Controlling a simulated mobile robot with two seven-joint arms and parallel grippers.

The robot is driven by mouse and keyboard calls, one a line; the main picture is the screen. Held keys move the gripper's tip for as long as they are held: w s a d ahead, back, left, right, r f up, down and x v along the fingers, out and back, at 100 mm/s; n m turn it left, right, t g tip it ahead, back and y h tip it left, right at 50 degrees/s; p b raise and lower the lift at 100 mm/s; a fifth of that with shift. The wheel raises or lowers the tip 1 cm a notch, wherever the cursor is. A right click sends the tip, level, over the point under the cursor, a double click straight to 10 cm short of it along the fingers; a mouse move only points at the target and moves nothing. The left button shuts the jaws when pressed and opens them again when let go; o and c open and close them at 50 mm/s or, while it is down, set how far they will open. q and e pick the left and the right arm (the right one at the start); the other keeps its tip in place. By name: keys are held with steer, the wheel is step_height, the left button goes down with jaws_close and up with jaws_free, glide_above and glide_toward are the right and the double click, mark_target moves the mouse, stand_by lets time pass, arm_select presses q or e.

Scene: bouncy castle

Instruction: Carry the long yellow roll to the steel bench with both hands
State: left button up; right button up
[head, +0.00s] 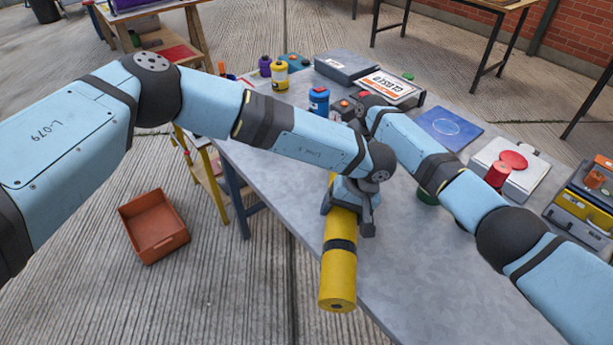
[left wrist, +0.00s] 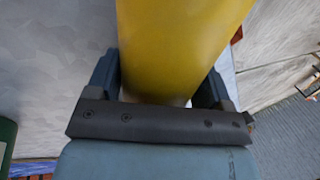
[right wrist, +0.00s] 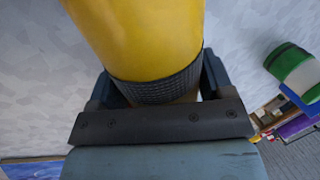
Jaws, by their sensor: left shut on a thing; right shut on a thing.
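The long yellow roll (head: 338,265) with dark bands lies lengthwise over the left part of the steel bench (head: 430,275), its near end close to the bench's left edge. My left gripper (head: 350,205) is shut around the roll; in the left wrist view the roll (left wrist: 180,45) fills the space between the fingers. In the head view my arms hide the right gripper and the roll's far part. Whether the roll touches the bench top is unclear.
An orange bin (head: 153,226) sits on the floor at left. The bench's near middle is clear.

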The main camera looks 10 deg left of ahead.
arm_select(q)
steer(key=shift+f+b, duration=0.45)
steer(key=shift+f, duration=0.15)
arm_select(e)
steer(key=shift+f, duration=0.65)
arm_select(q)
steer(key=o, duration=1.3)
steer(key=shift+f, duration=0.1)
arm_select(e)
steer(key=o, duration=1.3)
steer(key=shift+f, duration=0.1)
arm_select(q)
steer(key=o, duration=0.4)
arm_select(e)
steer(key=o, duration=0.4)
arm_select(q)
step_height(320, 180, up, 10)
steer(key=shift+f, duration=0.15)
steer(key=shift+r, duration=0.2)
arm_select(e)
steer(key=shift+r, duration=0.25)
steer(key=v, duration=1.1)
steer(key=shift+d+r, duration=0.15)
steer(key=shift+r, duration=0.2)
arm_select(q)
steer(key=shift+r, duration=0.1)
steer(key=p+v, duration=0.3)
steer(key=v, duration=0.6)
arm_select(e)
steer(key=shift+r, duration=1.6)
